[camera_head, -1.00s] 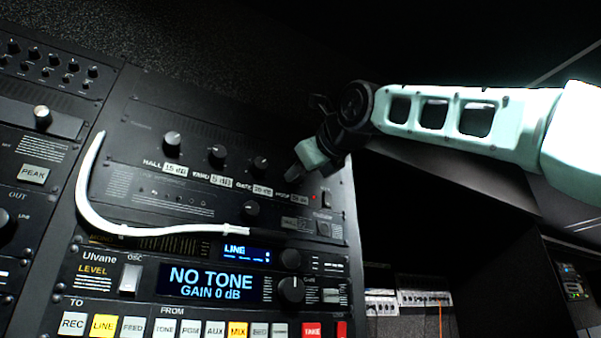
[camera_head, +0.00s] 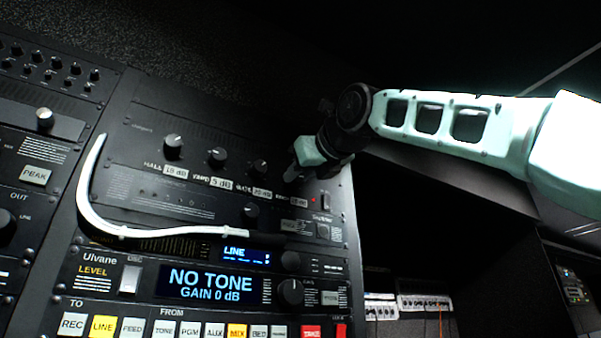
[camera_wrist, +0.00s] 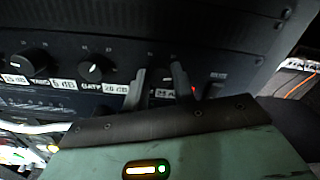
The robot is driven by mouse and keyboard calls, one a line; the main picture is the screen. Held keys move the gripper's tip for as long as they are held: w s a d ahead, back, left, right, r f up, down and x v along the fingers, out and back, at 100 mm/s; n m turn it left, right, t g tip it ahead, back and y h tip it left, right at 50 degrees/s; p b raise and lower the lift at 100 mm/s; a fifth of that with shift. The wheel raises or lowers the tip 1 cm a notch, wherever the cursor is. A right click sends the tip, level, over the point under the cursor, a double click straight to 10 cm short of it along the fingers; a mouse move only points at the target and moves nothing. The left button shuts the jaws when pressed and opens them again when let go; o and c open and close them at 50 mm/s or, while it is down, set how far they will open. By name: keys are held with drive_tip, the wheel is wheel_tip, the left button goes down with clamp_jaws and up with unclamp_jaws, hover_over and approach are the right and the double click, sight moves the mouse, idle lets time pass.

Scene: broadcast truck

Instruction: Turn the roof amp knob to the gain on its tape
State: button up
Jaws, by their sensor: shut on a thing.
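The amp panel (camera_head: 145,140) has a row of dark knobs with white tape labels under them.
A white curved cable (camera_head: 82,190) hangs across the panel's lower left. Below is a unit with a display (camera_head: 210,284) reading NO TONE, GAIN 0 dB, above a row of lit buttons. A small switch (camera_head: 326,200) and red light sit right of the roof tape.

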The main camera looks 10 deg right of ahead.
drive_tip(key=o, duration=1)
drive_tip(key=shift+f, duration=0.15)
drive_tip(key=b+v, duration=0.6)
drive_tip(key=v, duration=1.1)
drive_tip(key=shift+s, duration=0.2)
